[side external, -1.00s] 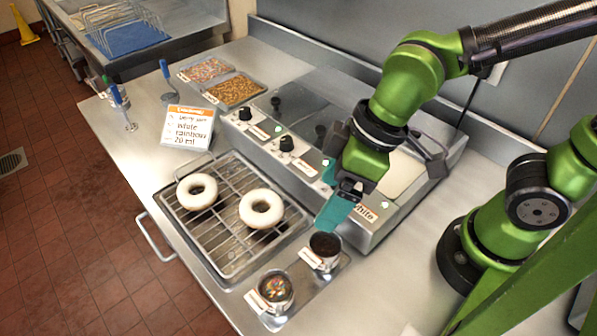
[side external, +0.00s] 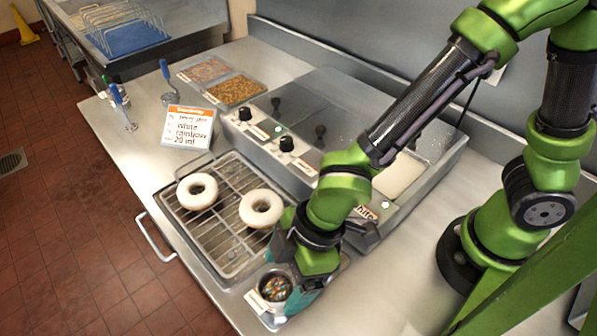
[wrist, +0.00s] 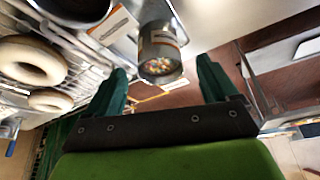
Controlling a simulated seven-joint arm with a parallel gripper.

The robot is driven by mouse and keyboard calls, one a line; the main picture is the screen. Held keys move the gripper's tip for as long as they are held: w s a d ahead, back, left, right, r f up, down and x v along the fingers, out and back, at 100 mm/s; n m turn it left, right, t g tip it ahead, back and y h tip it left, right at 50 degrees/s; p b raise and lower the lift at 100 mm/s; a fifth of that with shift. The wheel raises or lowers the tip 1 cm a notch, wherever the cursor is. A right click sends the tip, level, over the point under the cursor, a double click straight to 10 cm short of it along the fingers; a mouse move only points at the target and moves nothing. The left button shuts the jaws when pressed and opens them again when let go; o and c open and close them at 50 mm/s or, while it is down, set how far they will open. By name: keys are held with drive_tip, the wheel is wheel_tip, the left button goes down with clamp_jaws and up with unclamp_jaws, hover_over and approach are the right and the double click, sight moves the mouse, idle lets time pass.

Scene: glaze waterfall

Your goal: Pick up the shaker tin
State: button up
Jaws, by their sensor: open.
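A small metal shaker tin (side external: 274,288) holding multicoloured sprinkles stands on a metal tray at the front of the counter, with a white label beside it. In the wrist view the tin (wrist: 159,50) lies ahead of my gripper (wrist: 163,88), between the lines of its two teal fingers. My gripper is open with nothing between the fingers. In the side view it is low, just right of the tin, and its teal finger (side external: 303,294) is close to the tin's side. I cannot tell if they touch. A second, dark-filled tin shows at the wrist view's top left (wrist: 75,8).
Two white-glazed donuts (side external: 197,191) (side external: 261,208) sit on a wire rack (side external: 220,238) left of my gripper. The glaze machine (side external: 398,180) with knobs is behind. An order card (side external: 187,127) and two topping trays (side external: 236,89) stand farther back.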

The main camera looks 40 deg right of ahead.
sight(275, 292)
drive_tip(key=shift+x, duration=2.85)
drive_tip(key=c, duration=1.2)
wheel_tip(275, 292, up, 8)
drive_tip(key=shift+c, duration=0.2)
drive_tip(key=w+d+r, duration=0.1)
drive_tip(key=w, duration=1.2)
drive_tip(key=w+d+r, duration=0.1)
drive_tip(key=w+r, duration=0.1)
drive_tip(key=w, duration=1.1)
drive_tip(key=shift+w, duration=0.15)
